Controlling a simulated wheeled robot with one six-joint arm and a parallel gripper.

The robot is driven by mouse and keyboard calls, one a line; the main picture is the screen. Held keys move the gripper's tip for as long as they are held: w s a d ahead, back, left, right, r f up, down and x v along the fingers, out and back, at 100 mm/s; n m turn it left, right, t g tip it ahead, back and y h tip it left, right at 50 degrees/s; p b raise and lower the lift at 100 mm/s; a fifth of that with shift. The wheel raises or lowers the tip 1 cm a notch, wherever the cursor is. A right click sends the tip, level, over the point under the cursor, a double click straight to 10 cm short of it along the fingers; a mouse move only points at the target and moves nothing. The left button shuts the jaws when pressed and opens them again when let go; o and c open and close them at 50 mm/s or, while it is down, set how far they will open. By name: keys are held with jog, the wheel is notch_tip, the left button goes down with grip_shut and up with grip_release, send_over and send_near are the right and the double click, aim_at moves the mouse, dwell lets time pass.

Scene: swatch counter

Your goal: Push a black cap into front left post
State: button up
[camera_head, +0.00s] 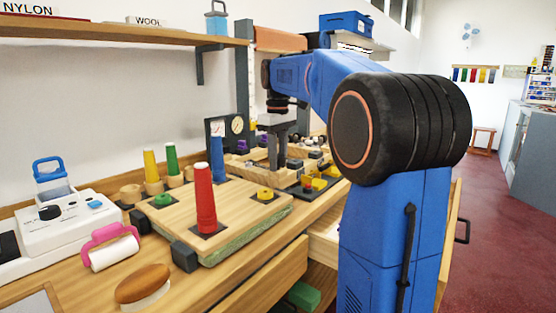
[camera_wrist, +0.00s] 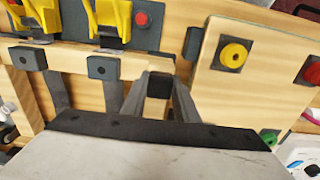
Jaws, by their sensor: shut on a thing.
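My gripper (camera_head: 273,166) reaches down over a low wooden frame (camera_head: 252,158) behind the swatch board. In the wrist view my gripper (camera_wrist: 159,88) has its two grey fingers closed on a small black cap (camera_wrist: 159,85). The cap is close to the end of a pale wooden bar (camera_wrist: 140,65); I cannot tell whether it touches it. Two dark square pieces, one on the left (camera_wrist: 28,57) and one nearer the fingers (camera_wrist: 103,66), sit along the frame. The hand hides what lies below the cap, and I cannot tell which post is the front left one.
Beside the frame is a wooden board (camera_head: 226,212) with a tall red cone (camera_head: 204,196) and a yellow ring (camera_head: 265,194). Yellow clamps (camera_wrist: 108,18) stand on the frame's other side. A pink roller (camera_head: 110,246) and a brush (camera_head: 143,285) lie at the counter's front.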

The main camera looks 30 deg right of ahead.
jog(key=shift+f, duration=0.3)
jog(key=o, duration=1.1)
jog(key=shift+f, duration=0.1)
jog(key=c, duration=0.3)
jog(key=shift+o, duration=0.8)
jog(key=shift+r, duration=3.25)
